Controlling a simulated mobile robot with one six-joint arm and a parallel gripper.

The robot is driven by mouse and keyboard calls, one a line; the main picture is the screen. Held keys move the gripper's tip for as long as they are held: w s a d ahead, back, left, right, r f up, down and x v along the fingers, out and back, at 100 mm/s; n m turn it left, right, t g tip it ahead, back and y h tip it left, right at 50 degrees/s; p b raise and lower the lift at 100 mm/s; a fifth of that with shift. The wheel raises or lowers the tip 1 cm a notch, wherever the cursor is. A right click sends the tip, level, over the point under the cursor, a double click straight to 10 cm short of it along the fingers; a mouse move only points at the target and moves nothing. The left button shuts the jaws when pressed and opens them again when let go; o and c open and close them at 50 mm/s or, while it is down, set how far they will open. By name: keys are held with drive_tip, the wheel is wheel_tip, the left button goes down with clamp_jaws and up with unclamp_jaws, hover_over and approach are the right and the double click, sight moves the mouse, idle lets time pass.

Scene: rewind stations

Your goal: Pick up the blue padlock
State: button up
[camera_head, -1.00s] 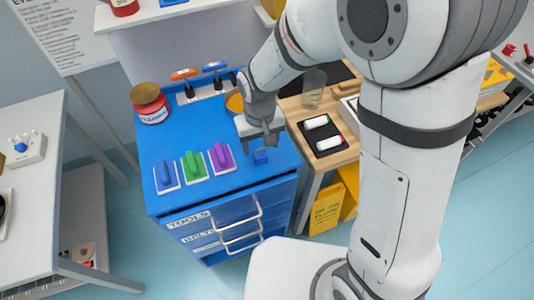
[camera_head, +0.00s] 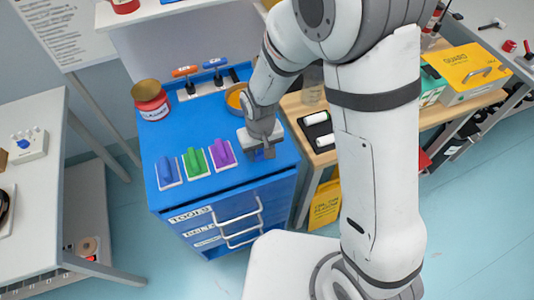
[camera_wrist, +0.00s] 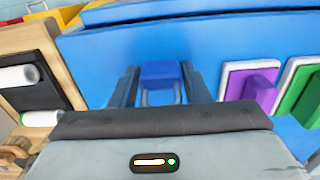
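The blue padlock (camera_wrist: 160,72) lies on the blue top of the tool cabinet. In the wrist view it sits between the two fingers of my gripper (camera_wrist: 160,88), its grey shackle pointing toward my palm. In the head view my gripper (camera_head: 263,152) is low over the cabinet's front right part, and the padlock (camera_head: 259,155) is mostly hidden behind it. The fingers stand one on each side of the padlock, very close to its sides. No clear grip shows, and the gripper looks open.
Blue, green and purple blocks (camera_head: 222,153) on white plates stand left of my gripper. A red jar (camera_head: 152,104) and an orange bowl (camera_head: 236,98) are farther back. A wooden bench (camera_head: 318,155) with white rollers on a black tray adjoins on the right.

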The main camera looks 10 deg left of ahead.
drive_tip(key=c, duration=0.7)
wheel_tip(320, 180, up, 10)
drive_tip(key=shift+r+b, duration=0.1)
drive_tip(key=shift+b, duration=0.6)
